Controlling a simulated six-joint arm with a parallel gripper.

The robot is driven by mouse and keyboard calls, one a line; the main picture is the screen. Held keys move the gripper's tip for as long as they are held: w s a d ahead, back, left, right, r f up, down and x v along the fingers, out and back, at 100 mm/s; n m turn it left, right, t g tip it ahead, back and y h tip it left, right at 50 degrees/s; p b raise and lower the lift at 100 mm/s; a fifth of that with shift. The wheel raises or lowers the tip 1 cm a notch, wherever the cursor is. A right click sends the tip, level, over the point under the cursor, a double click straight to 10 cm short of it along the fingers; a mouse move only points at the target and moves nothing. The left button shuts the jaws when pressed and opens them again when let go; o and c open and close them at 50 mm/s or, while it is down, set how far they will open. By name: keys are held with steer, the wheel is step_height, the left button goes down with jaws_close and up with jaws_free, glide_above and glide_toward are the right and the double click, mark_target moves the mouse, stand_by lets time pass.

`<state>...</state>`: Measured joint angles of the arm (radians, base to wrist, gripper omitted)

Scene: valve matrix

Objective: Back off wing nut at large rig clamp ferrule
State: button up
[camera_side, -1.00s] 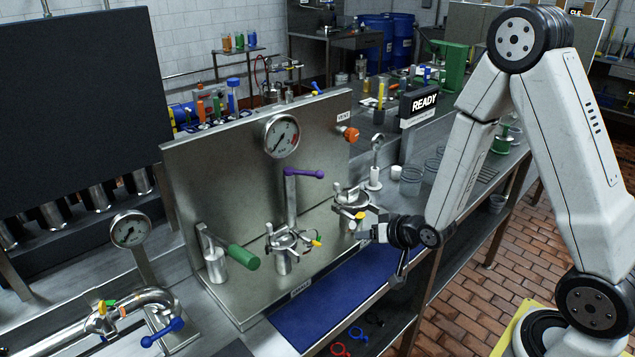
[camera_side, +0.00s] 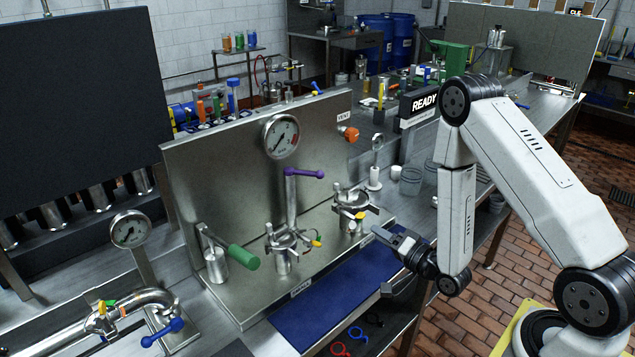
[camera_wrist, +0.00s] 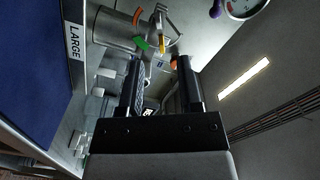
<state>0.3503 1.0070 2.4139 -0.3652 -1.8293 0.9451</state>
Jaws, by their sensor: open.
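The right-hand clamp ferrule (camera_side: 348,198) stands upright on the steel rig, with a small yellow wing nut (camera_side: 361,215) at its front. In the wrist view this clamp (camera_wrist: 118,28) is at upper left, with a yellow piece (camera_wrist: 163,46) and a green piece (camera_wrist: 141,43) beside it. A LARGE label (camera_wrist: 74,42) is on the plate edge near it. My gripper (camera_side: 381,234) is just in front and right of the clamp, apart from it. In the wrist view its two fingers (camera_wrist: 160,82) are spread, with nothing gripped between them.
A second clamp (camera_side: 281,243) with a yellow wing nut (camera_side: 316,243) stands left of it. A purple-handled lever (camera_side: 305,173), a gauge (camera_side: 281,136) and an orange knob (camera_side: 349,134) are behind. A green-handled lever (camera_side: 243,257) is at left. The blue mat (camera_side: 330,300) in front is bare.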

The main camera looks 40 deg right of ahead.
mark_target(356, 219)
steer(key=shift+w, duration=0.1)
steer(key=shift+w, duration=3.8)
steer(key=shift+c, duration=0.2)
jaws_close()
